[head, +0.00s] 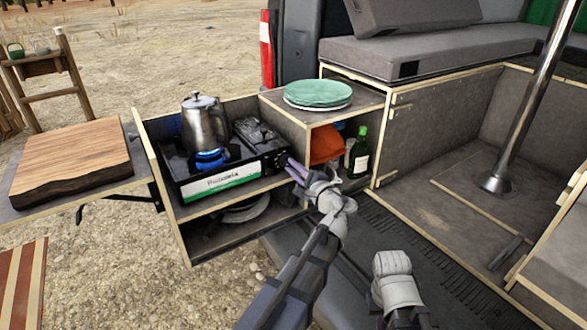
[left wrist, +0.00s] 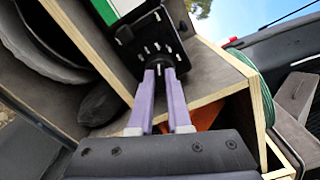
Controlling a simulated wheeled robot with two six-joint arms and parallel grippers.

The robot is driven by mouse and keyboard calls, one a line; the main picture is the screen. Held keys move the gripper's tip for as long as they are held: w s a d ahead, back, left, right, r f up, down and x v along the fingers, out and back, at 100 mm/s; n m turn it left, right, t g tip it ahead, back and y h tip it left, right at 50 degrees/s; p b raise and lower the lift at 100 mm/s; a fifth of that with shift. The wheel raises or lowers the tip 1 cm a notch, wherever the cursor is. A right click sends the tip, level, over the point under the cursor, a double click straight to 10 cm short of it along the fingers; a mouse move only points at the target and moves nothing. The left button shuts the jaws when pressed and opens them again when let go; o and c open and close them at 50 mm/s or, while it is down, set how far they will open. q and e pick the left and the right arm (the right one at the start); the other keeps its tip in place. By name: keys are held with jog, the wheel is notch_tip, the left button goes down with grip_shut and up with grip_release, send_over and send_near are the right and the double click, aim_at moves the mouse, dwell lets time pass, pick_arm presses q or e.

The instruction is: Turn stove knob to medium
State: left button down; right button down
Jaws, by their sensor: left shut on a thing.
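The black camping stove (head: 221,174) stands on the upper shelf of the pull-out wooden unit, with a blue flame under a steel kettle (head: 204,124). My left gripper (head: 291,166) is at the stove's right front corner. In the left wrist view its two purple fingers (left wrist: 160,72) are shut on the black stove knob (left wrist: 158,62), one on each side. Pale marks show on the dark panel around the knob. The fingers hide part of the knob, and I cannot read its setting. Part of my right arm shows at the lower middle of the head view, but no fingers are visible.
Green plates (head: 318,93) rest on the cabinet top right of the stove. An orange cloth (head: 326,144) and a dark green bottle (head: 359,154) are in the compartment below. A wooden board (head: 72,164) lies on the left side shelf. Pans (head: 245,209) sit under the stove.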

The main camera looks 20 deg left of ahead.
pick_arm(q)
jog(key=c, duration=0.9)
grip_release()
jog(key=shift+o, duration=0.2)
jog(key=v, duration=0.7)
jog(key=shift+s+d, duration=0.25)
jog(key=shift+d, duration=0.1)
jog(key=s+a+f+n+g+h, duration=0.2)
jog(key=s+f+n+g+h, duration=0.15)
jog(key=f, duration=0.45)
jog(key=s+a+f+n+g+h, duration=0.25)
jog(key=s+f+n+g, duration=0.2)
jog(key=f, duration=0.25)
jog(key=s+d+f+n+g+h, duration=0.2)
jog(key=s+d+f+n+h, duration=0.2)
jog(key=s+d+f+h, duration=0.35)
jog(key=s+d+r+m+p, duration=0.1)
jog(key=s+d+r+p, duration=0.2)
jog(key=r+p, duration=0.9)
jog(key=s+d+r+m+g+p, duration=0.1)
jog(key=s+d+r+m+p, duration=0.1)
jog(key=d+r+p, duration=0.6)
notch_tip(320, 180, up, 6)
jog(key=s+p, duration=0.1)
jog(key=p, duration=0.4)
jog(key=shift+f, duration=0.15)
